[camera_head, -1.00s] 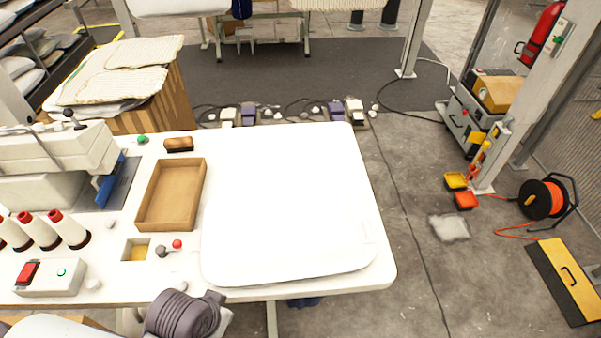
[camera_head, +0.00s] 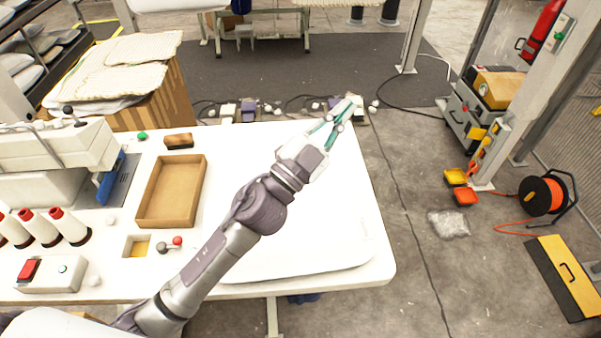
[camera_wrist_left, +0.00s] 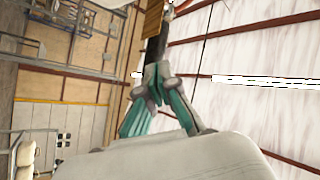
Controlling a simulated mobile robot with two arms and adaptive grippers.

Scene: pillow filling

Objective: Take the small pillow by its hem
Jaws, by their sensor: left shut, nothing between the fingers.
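A white pillow (camera_head: 335,235) lies flat on the white worktable, its front edge near the table's front edge. My left arm crosses over it and hides part of its left side and middle. My left gripper (camera_head: 350,106) is shut and empty, near the table's back right corner, beyond most of the pillow. In the left wrist view its teal fingers (camera_wrist_left: 157,78) come together with nothing between them; no pillow can be made out there. My right gripper is not in view.
A wooden tray (camera_head: 172,192), a red and a grey knob, thread cones (camera_head: 68,228) and a sewing machine (camera_head: 65,150) stand on the table's left side. The table's front right is clear of tools.

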